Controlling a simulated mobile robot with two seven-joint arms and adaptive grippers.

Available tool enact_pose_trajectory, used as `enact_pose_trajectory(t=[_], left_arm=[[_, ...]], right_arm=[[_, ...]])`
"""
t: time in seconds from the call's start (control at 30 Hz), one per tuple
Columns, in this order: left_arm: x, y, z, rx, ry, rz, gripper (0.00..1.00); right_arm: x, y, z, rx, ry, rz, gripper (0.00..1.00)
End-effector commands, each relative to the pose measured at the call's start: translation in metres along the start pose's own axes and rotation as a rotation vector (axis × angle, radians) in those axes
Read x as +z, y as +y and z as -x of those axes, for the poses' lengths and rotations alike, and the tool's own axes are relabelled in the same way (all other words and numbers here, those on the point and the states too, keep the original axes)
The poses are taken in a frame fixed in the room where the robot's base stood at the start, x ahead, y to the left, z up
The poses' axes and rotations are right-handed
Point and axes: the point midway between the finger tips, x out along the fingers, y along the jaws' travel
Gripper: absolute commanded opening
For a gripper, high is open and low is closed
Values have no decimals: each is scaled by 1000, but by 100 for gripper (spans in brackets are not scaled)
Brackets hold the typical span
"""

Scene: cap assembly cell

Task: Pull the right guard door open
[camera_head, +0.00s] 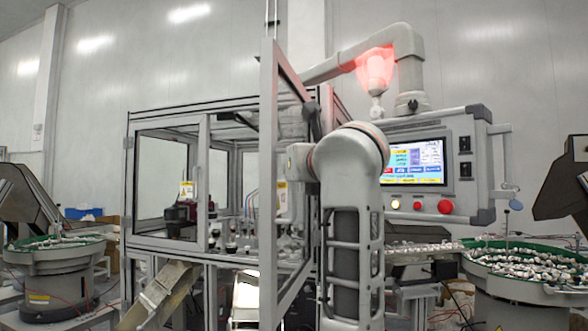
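The right guard door (268,190) is a tall grey aluminium frame with a clear panel. It stands swung out from the cell toward me, seen nearly edge-on, so its opening is at least partly uncovered. A dark elongated part, perhaps its handle, shows near its upper right side. My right arm rises in front of the cell's right side and bends left at the top, its white end reaching the door's edge. I cannot tell whether it touches the door. My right gripper cannot be made out. My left gripper is not in view.
The left guard door (202,190) looks closed. A control panel (433,165) with a lit screen and buttons hangs at the right under a red-lit lamp (375,72). Bowl feeders stand at left (60,262) and right (520,285). A metal chute (160,295) slopes down in front.

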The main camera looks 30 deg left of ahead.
Motion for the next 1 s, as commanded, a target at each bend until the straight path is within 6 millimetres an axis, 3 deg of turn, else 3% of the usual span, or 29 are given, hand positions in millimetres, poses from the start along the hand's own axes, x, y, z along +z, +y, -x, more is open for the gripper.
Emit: enact_pose_trajectory(t=[0.27,0.3,0.37,0.77,1.0], left_arm=[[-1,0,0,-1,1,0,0],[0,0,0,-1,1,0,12],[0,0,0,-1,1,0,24],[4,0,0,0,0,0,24],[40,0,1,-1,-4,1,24]], right_arm=[[0,0,0,-1,0,0,40],[0,0,0,-1,0,0,40],[0,0,0,-1,0,0,40],[0,1,0,1,-1,2,40],[0,0,0,0,0,1,40]])
